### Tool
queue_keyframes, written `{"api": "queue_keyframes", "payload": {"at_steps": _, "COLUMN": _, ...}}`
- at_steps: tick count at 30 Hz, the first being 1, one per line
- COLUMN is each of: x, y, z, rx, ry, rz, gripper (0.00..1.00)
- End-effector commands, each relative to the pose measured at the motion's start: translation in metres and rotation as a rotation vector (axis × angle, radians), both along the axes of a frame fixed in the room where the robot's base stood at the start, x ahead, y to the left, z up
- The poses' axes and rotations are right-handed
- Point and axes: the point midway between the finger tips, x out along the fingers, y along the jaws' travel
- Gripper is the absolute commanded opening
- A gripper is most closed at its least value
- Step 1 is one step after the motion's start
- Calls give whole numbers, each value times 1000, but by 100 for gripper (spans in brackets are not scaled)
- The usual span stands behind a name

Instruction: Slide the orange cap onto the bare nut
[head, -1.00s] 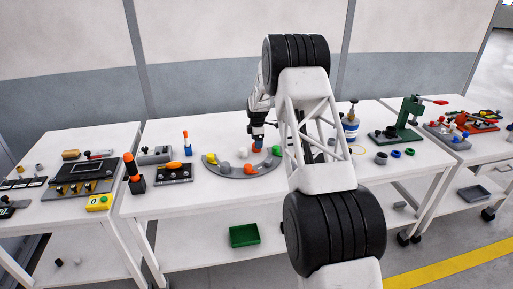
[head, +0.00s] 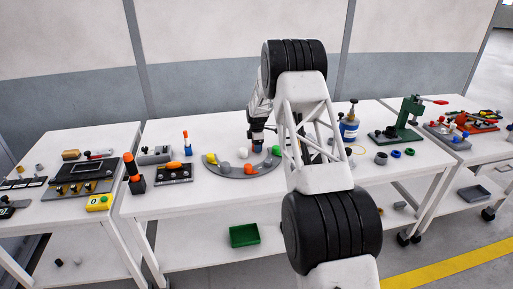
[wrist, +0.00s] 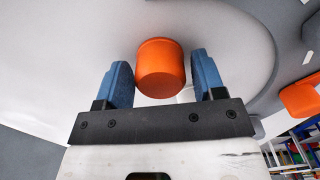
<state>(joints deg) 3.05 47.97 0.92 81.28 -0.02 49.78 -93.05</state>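The orange cap (wrist: 160,70) stands between the two blue fingers of my gripper (wrist: 163,82) in the wrist view. Narrow gaps show beside it, so the fingers look open around it. In the head view my gripper (head: 257,147) is low over the table behind the curved grey base, and its fingers mostly hide this cap. A grey piece (head: 225,167), which may be the bare nut, sits on the base (head: 237,174) between a yellow cap (head: 210,157) and another orange cap (head: 249,168). That second orange cap also shows in the wrist view (wrist: 300,96).
A green cap (head: 276,150) sits at the base's right end. A whitish rounded piece (head: 242,153) stands inside the curve. A black fixture (head: 174,174) lies to the left, and a blue canister (head: 349,127) stands to the right. The table front is clear.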

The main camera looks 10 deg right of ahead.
Motion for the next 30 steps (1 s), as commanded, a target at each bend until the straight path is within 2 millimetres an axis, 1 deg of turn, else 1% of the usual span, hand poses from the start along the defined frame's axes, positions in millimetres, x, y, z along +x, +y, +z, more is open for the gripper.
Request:
{"api": "queue_keyframes", "payload": {"at_steps": 1, "x": 0, "y": 0, "z": 0, "rx": 0, "ry": 0, "rz": 0, "gripper": 55}}
{"api": "queue_keyframes", "payload": {"at_steps": 6, "x": 0, "y": 0, "z": 0, "rx": 0, "ry": 0, "rz": 0, "gripper": 29}}
{"api": "queue_keyframes", "payload": {"at_steps": 7, "x": 0, "y": 0, "z": 0, "rx": 0, "ry": 0, "rz": 0, "gripper": 27}}
{"api": "queue_keyframes", "payload": {"at_steps": 14, "x": 0, "y": 0, "z": 0, "rx": 0, "ry": 0, "rz": 0, "gripper": 27}}
{"api": "queue_keyframes", "payload": {"at_steps": 20, "x": 0, "y": 0, "z": 9, "rx": 0, "ry": -1, "rz": 0, "gripper": 27}}
{"api": "queue_keyframes", "payload": {"at_steps": 25, "x": 0, "y": 0, "z": 26, "rx": 0, "ry": 0, "rz": 0, "gripper": 27}}
{"api": "queue_keyframes", "payload": {"at_steps": 30, "x": 0, "y": 0, "z": 52, "rx": 0, "ry": -1, "rz": 0, "gripper": 27}}
